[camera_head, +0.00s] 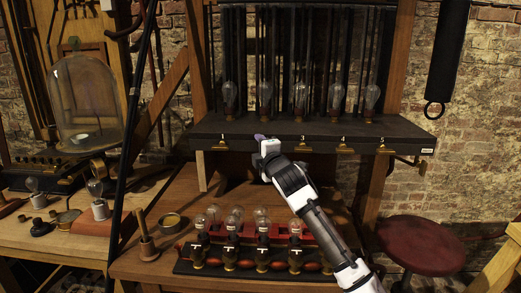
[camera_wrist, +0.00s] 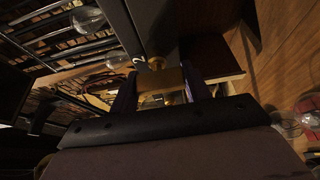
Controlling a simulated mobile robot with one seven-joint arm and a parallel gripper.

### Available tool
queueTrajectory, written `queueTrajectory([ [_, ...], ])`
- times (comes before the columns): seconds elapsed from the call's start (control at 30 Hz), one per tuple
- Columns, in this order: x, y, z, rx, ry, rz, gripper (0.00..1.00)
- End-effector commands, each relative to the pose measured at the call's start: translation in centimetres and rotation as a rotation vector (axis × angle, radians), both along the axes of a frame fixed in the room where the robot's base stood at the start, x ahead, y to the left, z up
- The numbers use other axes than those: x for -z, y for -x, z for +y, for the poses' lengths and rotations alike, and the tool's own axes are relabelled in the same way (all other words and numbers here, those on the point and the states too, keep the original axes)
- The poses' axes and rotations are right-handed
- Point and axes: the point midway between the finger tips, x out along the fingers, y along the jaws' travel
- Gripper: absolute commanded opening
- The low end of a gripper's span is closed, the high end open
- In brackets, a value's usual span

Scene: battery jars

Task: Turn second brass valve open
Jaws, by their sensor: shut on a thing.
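My gripper (camera_head: 262,143) reaches up to the front edge of the dark shelf (camera_head: 310,128). In the wrist view my gripper (camera_wrist: 162,90) has its two purple-sided fingers on either side of a brass valve (camera_wrist: 158,79), shut on its flat handle. A white number 2 shows on the shelf face beside this valve. In the head view my gripper hides the second valve. The other brass valves show along the edge: first (camera_head: 221,144), third (camera_head: 303,147), fourth (camera_head: 344,148) and fifth (camera_head: 382,148). How far the held handle is turned is hard to tell.
Several clear bulbs (camera_head: 265,92) stand on the shelf above the valves. Below, a red rack with bulbs (camera_head: 237,229) sits on the wooden bench (camera_head: 150,268). A glass dome (camera_head: 88,95) stands at left and a red stool (camera_head: 420,244) at right.

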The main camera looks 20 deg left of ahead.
Motion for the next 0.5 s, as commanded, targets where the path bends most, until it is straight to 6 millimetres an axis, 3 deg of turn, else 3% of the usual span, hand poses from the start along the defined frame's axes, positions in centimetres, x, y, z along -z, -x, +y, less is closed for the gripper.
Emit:
queueTrajectory([
  [0.03, 0.14, 0.06, 0.12, -0.002, 0.003, 0.001, 0.5],
  [0.2, 0.09, 0.04, 0.08, -0.001, 0.001, 0.0, 0.69],
  [0.5, 0.06, 0.16, -0.1, 0.0, 0.0, 0.0, 0.69],
])
